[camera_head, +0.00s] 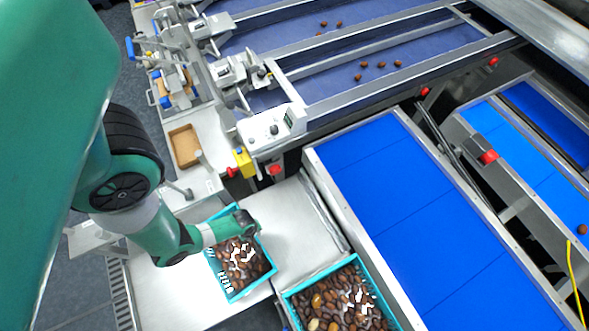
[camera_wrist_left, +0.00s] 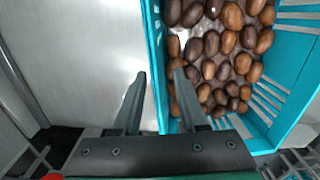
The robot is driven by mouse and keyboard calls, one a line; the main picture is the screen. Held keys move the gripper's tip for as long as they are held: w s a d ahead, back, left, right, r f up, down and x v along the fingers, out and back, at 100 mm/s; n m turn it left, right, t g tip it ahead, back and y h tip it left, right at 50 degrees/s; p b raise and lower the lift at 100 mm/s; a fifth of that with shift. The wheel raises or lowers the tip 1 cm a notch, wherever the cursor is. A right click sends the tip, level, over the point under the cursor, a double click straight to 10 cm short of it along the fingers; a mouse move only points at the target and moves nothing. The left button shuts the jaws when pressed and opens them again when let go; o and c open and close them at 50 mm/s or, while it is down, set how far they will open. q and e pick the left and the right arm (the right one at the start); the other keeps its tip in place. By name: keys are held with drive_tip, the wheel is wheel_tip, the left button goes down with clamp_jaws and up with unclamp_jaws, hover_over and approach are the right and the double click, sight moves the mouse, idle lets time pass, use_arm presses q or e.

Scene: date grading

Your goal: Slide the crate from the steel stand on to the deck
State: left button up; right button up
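A turquoise crate (camera_head: 231,297) full of brown dates sits on a bare steel surface (camera_head: 175,295) at the lower middle of the head view. In the left wrist view the crate (camera_wrist_left: 155,50) fills the right half. My left gripper (camera_head: 244,224) is at the crate's far end. In the left wrist view my left gripper (camera_wrist_left: 160,85) is open, one finger outside the crate's side wall and one over the inside. I cannot tell whether the fingers touch the wall. A second steel surface (camera_head: 300,225) lies right of the crate. My right gripper is not in view.
A second turquoise crate of dates (camera_head: 304,286) stands at lower right. A blue belt (camera_head: 400,205) with a metal rim runs beyond it. A control box (camera_head: 268,130) and a cardboard tray (camera_head: 185,146) are behind. The steel right of the first crate is clear.

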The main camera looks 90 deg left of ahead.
use_arm(q)
clamp_jaws()
idle(1.2)
